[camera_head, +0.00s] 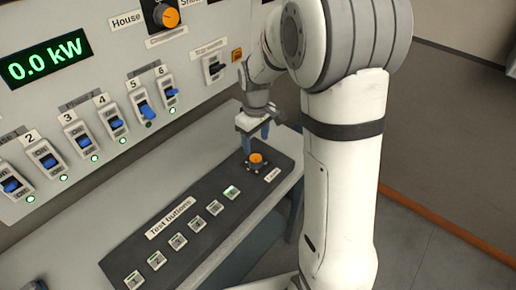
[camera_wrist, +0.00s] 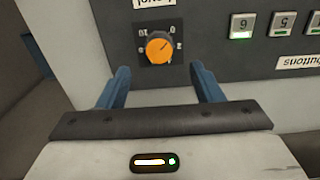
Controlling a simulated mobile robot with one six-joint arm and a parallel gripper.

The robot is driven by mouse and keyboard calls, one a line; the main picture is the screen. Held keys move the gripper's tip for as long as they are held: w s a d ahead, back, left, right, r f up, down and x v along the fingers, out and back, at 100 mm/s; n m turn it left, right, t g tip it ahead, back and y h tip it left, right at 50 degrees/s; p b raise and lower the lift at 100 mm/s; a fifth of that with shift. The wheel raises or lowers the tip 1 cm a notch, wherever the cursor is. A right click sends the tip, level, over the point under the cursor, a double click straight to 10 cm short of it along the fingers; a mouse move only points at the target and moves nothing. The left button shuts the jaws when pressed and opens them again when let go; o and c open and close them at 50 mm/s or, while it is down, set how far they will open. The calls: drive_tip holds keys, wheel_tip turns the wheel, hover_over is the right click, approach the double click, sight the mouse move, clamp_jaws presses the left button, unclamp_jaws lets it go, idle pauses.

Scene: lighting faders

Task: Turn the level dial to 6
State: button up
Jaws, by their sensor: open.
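The level dial is a round orange knob (camera_head: 256,158) at the right end of the dark test-button panel (camera_head: 150,236). In the wrist view the knob (camera_wrist: 159,48) shows upside down, with a dark pointer line and small scale marks around it, too small to read surely. My gripper (camera_head: 258,134) is just above and behind the dial in the head view. In the wrist view its two blue fingers (camera_wrist: 163,75) are spread apart, one to each side of the knob's near edge, with nothing between them. Whether they touch the knob cannot be told.
Several white test buttons (camera_head: 196,222) run along the panel; the one nearest the dial (camera_head: 232,192) glows green. The upright wall panel holds blue switches (camera_head: 146,110), a 0.0 kW display (camera_head: 46,60) and another orange dial (camera_head: 167,17). My arm blocks the view at right.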

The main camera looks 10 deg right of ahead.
sight(256, 158)
drive_tip(key=shift+w+f, duration=0.2)
drive_tip(key=shift+f, duration=0.45)
wheel_tip(256, 158, down, 7)
drive_tip(key=shift+c, duration=0.2)
